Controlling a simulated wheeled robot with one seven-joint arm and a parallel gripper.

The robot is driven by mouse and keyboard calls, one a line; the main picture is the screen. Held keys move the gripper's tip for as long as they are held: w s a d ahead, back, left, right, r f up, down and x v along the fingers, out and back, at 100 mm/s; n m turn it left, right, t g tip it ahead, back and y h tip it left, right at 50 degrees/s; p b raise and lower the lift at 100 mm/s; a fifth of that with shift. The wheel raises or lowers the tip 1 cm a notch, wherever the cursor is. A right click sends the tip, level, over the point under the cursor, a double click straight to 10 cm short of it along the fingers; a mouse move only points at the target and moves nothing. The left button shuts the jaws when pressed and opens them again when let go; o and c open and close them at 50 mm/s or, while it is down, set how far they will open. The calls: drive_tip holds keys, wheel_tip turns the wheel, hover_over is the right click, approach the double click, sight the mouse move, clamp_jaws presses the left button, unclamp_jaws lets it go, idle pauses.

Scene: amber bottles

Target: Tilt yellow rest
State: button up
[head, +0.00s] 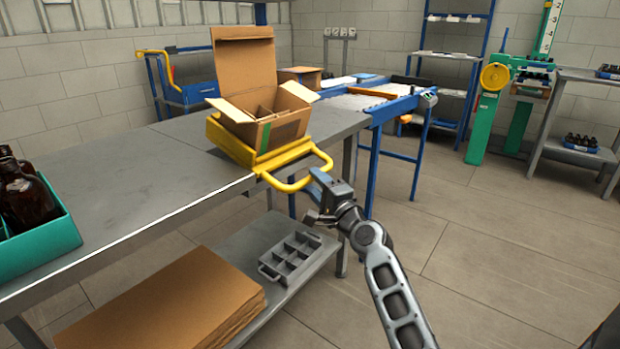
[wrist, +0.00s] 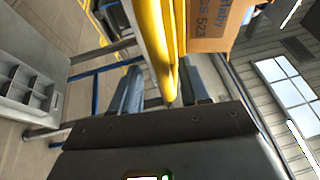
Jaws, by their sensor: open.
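The yellow rest (head: 232,143) sits at the right end of the grey table and carries an open cardboard box (head: 262,112). Its yellow bar handle (head: 297,183) sticks out past the table's front edge. My gripper (head: 316,182) is at the right part of this handle. In the wrist view the handle (wrist: 157,45) runs between the two spread fingers of my gripper (wrist: 162,88), which are not closed on it. Whether either finger touches the handle I cannot tell. The box (wrist: 208,25) shows beside the handle there. The rest looks level, not clearly tilted.
A teal crate (head: 62,238) with amber bottles (head: 25,198) stands at the left of the grey table (head: 150,178). Below, a shelf holds flat cardboard (head: 170,300) and a grey divided tray (head: 290,256). A blue-framed conveyor (head: 385,105) stands behind.

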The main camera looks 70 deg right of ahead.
drive_tip(key=v, duration=0.3)
drive_tip(key=shift+s+a, duration=0.1)
drive_tip(key=shift+s, duration=0.1)
drive_tip(key=shift+f, duration=0.1)
idle(0.3)
drive_tip(key=s+a+f+n+y, duration=0.25)
drive_tip(key=s+a+n, duration=0.2)
drive_tip(key=a, duration=0.55)
drive_tip(key=s+a+f+n+y, duration=0.2)
drive_tip(key=s+a+f+n, duration=0.15)
drive_tip(key=a+n, duration=0.4)
drive_tip(key=s+a+f+n+y, duration=0.25)
drive_tip(key=s+a+n, duration=0.2)
drive_tip(key=a, duration=0.65)
drive_tip(key=s+a+r+n+y, duration=0.4)
drive_tip(key=s+a+r+n, duration=0.1)
drive_tip(key=s+a+n, duration=0.5)
wheel_tip(320, 180, up, 13)
drive_tip(key=s+p, duration=0.1)
drive_tip(key=p, duration=1.1)
drive_tip(key=shift+a+m+g, duration=0.35)
drive_tip(key=shift+a+g, duration=0.05)
drive_tip(key=shift+f, duration=0.1)
